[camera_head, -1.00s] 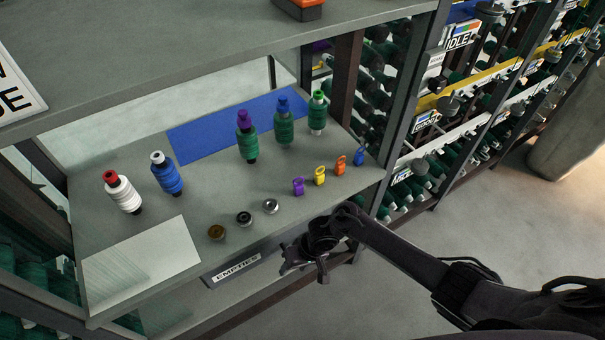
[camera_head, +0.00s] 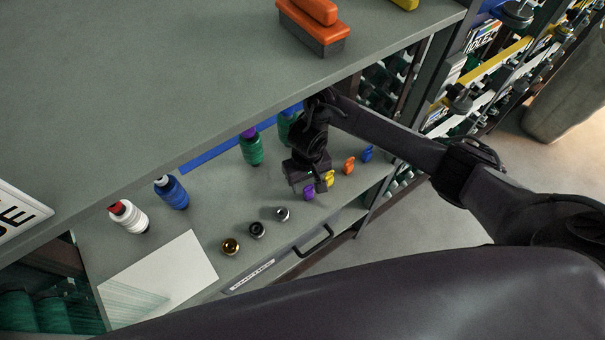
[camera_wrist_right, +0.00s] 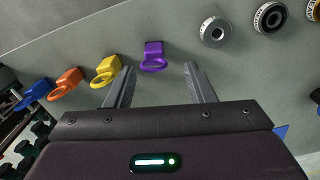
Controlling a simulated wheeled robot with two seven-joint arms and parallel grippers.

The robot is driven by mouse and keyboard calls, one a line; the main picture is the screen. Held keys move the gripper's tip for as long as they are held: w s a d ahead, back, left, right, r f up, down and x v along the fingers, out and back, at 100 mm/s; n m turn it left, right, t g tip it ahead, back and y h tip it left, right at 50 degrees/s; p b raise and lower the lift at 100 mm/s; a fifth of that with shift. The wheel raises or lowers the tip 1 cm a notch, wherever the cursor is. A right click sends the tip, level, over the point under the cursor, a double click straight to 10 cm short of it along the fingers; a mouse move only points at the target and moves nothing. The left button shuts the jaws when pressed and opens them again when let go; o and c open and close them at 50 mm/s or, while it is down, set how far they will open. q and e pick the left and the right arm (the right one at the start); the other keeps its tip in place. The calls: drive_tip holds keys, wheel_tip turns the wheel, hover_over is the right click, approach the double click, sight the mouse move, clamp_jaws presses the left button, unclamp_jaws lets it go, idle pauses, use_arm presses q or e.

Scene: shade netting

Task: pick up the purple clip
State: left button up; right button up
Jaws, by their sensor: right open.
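The purple clip (camera_head: 309,192) lies on the grey shelf (camera_head: 205,215), just by my right gripper (camera_head: 306,186) in the head view. In the right wrist view the purple clip (camera_wrist_right: 153,56) shows whole, with its ring toward me. It lies ahead of and between the two fingertips of my right gripper (camera_wrist_right: 160,75), which is open and empty. The yellow clip (camera_wrist_right: 107,71) is close beside the left finger in that view. My left gripper is not in view.
An orange clip (camera_wrist_right: 67,82) and a blue clip (camera_wrist_right: 34,94) lie beyond the yellow one. Silver, black and gold bobbins (camera_head: 230,246) stand on the other side. Thread cones (camera_head: 171,192) stand farther back. The upper shelf (camera_head: 190,70) overhangs the far part.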

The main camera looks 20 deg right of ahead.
sight(308, 190)
drive_tip(key=shift+w+d, duration=0.1)
drive_tip(key=shift+w, duration=0.1)
drive_tip(key=f+b, duration=0.2)
drive_tip(key=f, duration=0.1)
drive_tip(key=shift+s+d, duration=0.1)
drive_tip(key=shift+s, duration=0.1)
drive_tip(key=f, duration=0.3)
drive_tip(key=shift+w+d+f, duration=0.15)
drive_tip(key=shift+w+f, duration=0.15)
drive_tip(key=shift+f, duration=0.35)
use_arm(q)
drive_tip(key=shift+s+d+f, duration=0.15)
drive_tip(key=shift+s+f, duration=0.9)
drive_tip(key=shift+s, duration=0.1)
use_arm(e)
drive_tip(key=c, duration=1)
